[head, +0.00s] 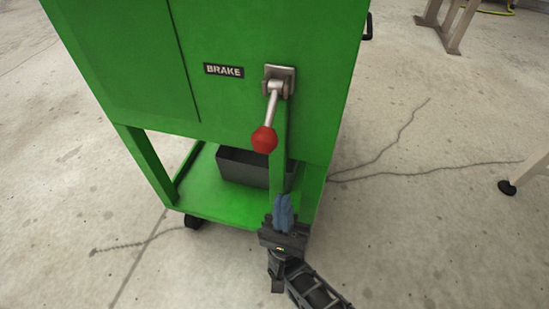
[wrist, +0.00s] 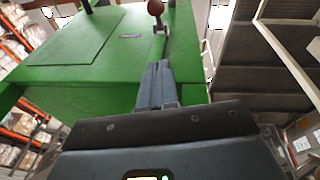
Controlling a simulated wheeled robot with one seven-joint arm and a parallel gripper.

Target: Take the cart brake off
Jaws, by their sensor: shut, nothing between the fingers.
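The green cart (head: 230,60) stands in the middle of the head view, with a black BRAKE label (head: 224,70) on its face. Right of the label, the brake lever (head: 272,108) hangs from a metal bracket (head: 279,80). It points down and slightly left, ending in a red knob (head: 264,140).
The cart's lower shelf (head: 205,185) holds a dark grey bin (head: 243,168). A black caster (head: 193,221) touches the concrete floor. A beige metal stand (head: 445,22) is at upper right. Stairs (wrist: 265,60) and loaded orange racks (wrist: 18,125) show in the wrist view. Floor beside the cart is open.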

